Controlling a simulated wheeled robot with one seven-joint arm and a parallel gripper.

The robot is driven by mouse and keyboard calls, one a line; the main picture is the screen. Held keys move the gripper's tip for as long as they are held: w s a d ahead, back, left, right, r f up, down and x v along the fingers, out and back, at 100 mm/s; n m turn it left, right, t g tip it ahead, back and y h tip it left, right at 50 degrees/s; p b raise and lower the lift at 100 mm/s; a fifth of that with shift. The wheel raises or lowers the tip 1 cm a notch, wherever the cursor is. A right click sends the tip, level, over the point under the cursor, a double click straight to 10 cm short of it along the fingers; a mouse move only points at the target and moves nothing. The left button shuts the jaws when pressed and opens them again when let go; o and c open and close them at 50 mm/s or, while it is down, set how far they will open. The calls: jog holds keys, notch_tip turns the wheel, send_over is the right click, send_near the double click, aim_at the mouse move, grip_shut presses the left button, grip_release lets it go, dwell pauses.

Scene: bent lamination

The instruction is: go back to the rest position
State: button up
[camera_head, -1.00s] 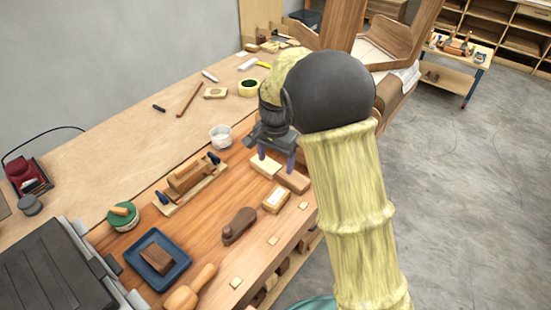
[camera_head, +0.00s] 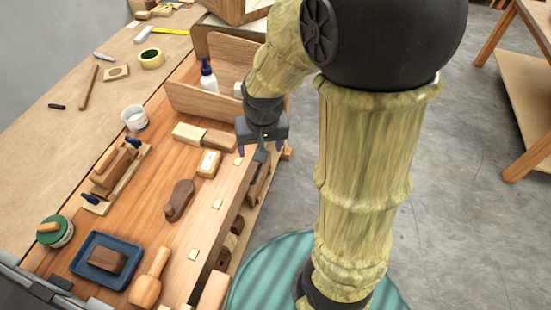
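My gripper (camera_head: 262,150) is at the right edge of the wooden workbench (camera_head: 160,190), pointing down near the bench's front side. Its two purple fingertips show apart on either side of the gripper body, with nothing visible between them. My arm, in a yellow sleeve with a dark joint, fills the right half of the view.
A blue tray (camera_head: 84,272) holding a brown block, a mallet (camera_head: 146,288), a brown plane-like tool (camera_head: 179,200) and a clamp (camera_head: 112,180) lie on the bench. A bent wooden panel (camera_head: 210,105) and a glue bottle (camera_head: 208,78) stand behind. Grey floor (camera_head: 460,220) is open at right.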

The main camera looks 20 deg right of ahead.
jog(key=shift+n+t, duration=0.3)
jog(key=shift+n, duration=0.5)
jog(key=s, duration=0.1)
jog(key=s+d, duration=0.1)
jog(key=s, duration=0.1)
jog(key=s+d, duration=0.1)
jog(key=s, duration=0.1)
jog(key=shift+f, duration=0.3)
jog(key=shift+o, duration=0.2)
jog(key=shift+o, duration=0.3)
jog(key=m+g+p, duration=0.3)
jog(key=m+p, duration=0.4)
send_over(210, 159)
jog(key=f, duration=0.1)
notch_tip(210, 159, down, 12)
jog(key=p, duration=0.3)
jog(key=shift+w+d+r, duration=0.1)
jog(key=shift+d+r, duration=0.05)
